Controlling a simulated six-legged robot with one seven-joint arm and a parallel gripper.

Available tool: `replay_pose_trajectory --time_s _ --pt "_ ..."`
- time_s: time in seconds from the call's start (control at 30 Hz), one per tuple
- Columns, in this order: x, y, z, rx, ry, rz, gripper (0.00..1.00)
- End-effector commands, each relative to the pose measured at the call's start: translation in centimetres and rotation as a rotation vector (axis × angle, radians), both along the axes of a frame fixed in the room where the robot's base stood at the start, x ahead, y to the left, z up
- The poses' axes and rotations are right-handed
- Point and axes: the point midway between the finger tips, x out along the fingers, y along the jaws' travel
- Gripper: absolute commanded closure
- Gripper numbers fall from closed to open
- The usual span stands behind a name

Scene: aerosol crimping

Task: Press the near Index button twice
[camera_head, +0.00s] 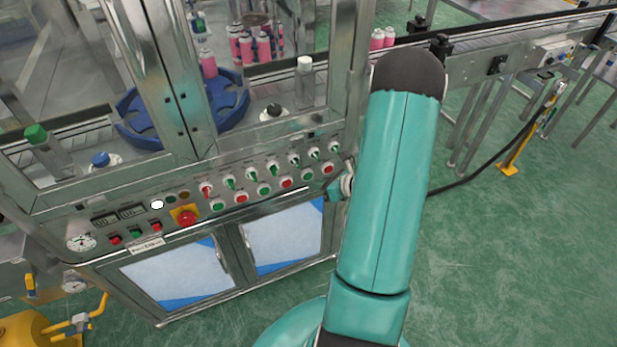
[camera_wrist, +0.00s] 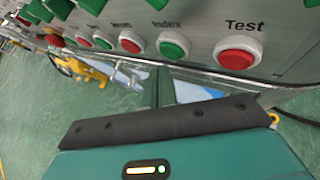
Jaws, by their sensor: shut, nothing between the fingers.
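The Index button (camera_wrist: 173,45) is a round green button in a white ring, under the printed word Index in the wrist view. It is also in the lower button row in the head view (camera_head: 308,174), second from the right end. My gripper (camera_head: 338,189) is in front of the panel's right end, below and to the right of that button, partly hidden behind my teal arm. It is shut and holds nothing.
A red Test button (camera_wrist: 238,52) is just right of the Index button. More red and green buttons are to its left, with selector switches above. A red emergency stop (camera_head: 187,217) is further left. A metal frame post (camera_head: 350,70) rises at the panel's right end.

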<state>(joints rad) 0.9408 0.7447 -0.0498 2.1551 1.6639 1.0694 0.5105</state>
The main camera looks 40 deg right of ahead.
Motion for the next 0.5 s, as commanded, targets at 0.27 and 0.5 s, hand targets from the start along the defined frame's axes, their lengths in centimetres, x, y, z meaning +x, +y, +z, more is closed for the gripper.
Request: replay_pose_trajectory --time_s 0.27,0.5 --pt "0.04 -0.01 0.0 0.0 0.0 0.0 1.0" --pt "0.77 -0.21 -0.01 -0.001 -0.001 0.002 1.0"
